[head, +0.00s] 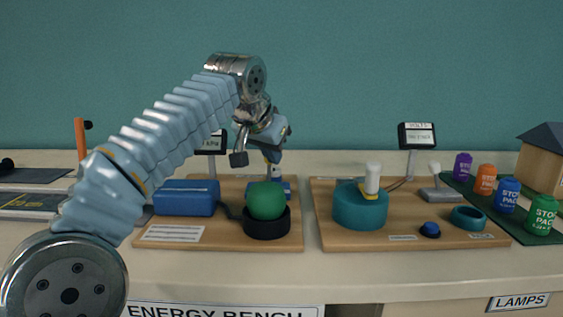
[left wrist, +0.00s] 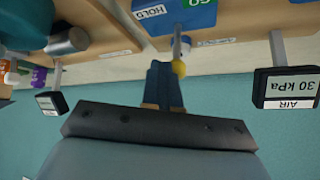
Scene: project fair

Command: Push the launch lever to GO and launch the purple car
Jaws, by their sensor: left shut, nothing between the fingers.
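The launch lever shows in the left wrist view as a thin grey stem with a yellow knob (left wrist: 179,68). It rises from a blue box (left wrist: 178,18) with a HOLD label and a green GO label; I cannot tell which the lever is at. In the head view the blue box (head: 284,190) is partly hidden behind the green ball. My left gripper (head: 272,153) is shut and empty above the box. Its blue fingers (left wrist: 163,85) are close beside the yellow knob; contact is unclear. I see no purple car. My right gripper is not in view.
A green ball (head: 267,200) on a black ring and a blue case (head: 186,198) stand on the left wooden board. A pressure sign (left wrist: 287,88) stands near the lever. The right board holds a teal drum (head: 360,207). Several storage packs (head: 508,195) stand far right.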

